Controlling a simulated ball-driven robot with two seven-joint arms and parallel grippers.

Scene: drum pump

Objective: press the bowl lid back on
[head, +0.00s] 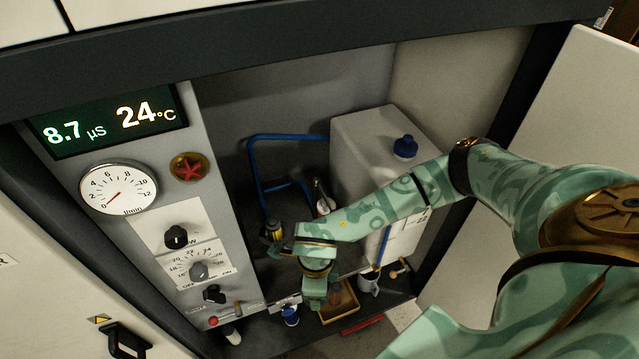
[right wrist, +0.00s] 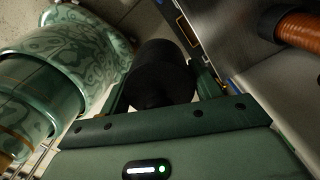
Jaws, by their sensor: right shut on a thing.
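My right arm reaches into the cabinet from the right in the head view. Its hand (head: 315,292) is low, above the front of the cabinet floor, and its fingertips are hard to make out there. In the right wrist view my right gripper (right wrist: 163,85) is shut on a thick black cylindrical thing (right wrist: 160,72) with a rounded near end. I cannot tell if this is the bowl lid, or if it touches anything beyond. The bowl is not clearly identifiable in either view; my arm hides part of the cabinet. My left gripper is not in view.
A white canister (head: 365,140) with a blue cap (head: 405,147) stands behind my forearm. Blue piping (head: 252,165) is at the back. A tan tray (head: 346,303), a mug (head: 368,283) and a small blue-topped item (head: 290,316) crowd the front. The control panel (head: 215,215) bounds the left.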

